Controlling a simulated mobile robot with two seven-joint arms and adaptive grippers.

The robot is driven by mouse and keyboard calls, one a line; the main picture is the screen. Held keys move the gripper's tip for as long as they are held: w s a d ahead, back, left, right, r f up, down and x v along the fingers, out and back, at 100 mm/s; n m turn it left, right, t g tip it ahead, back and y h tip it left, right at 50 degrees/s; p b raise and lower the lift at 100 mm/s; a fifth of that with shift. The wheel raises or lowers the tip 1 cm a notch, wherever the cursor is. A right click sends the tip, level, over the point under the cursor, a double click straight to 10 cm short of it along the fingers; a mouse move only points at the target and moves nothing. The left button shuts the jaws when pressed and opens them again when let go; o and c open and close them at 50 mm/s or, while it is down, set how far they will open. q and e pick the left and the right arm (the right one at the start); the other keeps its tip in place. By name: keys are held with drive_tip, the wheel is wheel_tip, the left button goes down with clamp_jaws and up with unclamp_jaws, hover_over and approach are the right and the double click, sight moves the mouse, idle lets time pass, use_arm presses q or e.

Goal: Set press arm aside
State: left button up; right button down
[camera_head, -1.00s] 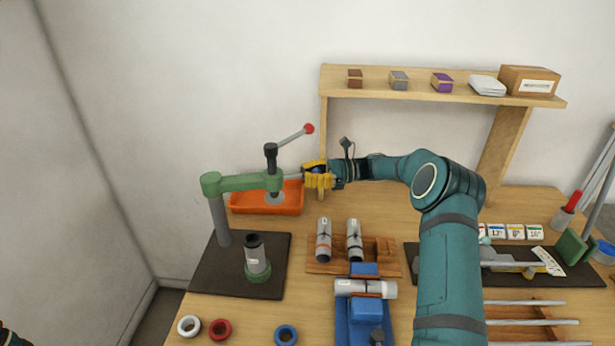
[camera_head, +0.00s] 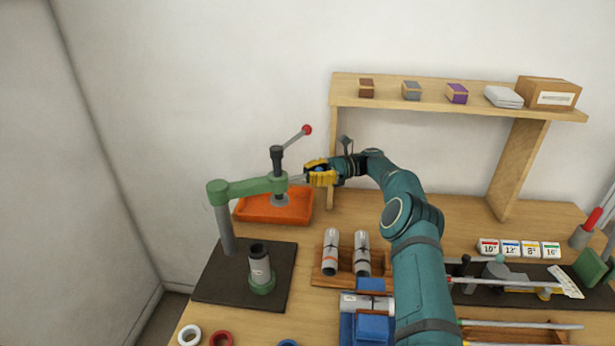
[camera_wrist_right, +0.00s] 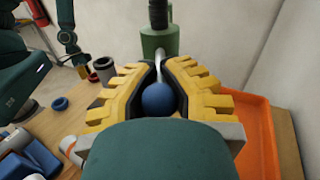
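The green press arm (camera_head: 250,187) reaches out level from a grey post on a dark base plate (camera_head: 210,285). Its head, with a black collar and a red-tipped lever (camera_head: 307,130), is over the orange tray (camera_head: 292,212). My right gripper (camera_head: 320,174) is at the right of the head. In the right wrist view its yellow fingers (camera_wrist_right: 158,92) are closed around a blue ball knob (camera_wrist_right: 158,99), whose thin rod runs to the green head (camera_wrist_right: 160,42). My left gripper is not in view.
A grey cylinder in a green holder (camera_head: 260,268) stands on the base plate, clear of the arm. Two grey cylinders lie in a wooden cradle (camera_head: 345,282). A wooden shelf (camera_head: 440,97) stands behind my right arm. Coloured rings lie at the front edge.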

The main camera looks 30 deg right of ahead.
drive_tip(key=shift+w+r, duration=0.1)
drive_tip(key=shift+w, duration=0.25)
idle(0.4)
drive_tip(key=c, duration=1)
unclamp_jaws()
drive_tip(key=shift+s, duration=0.1)
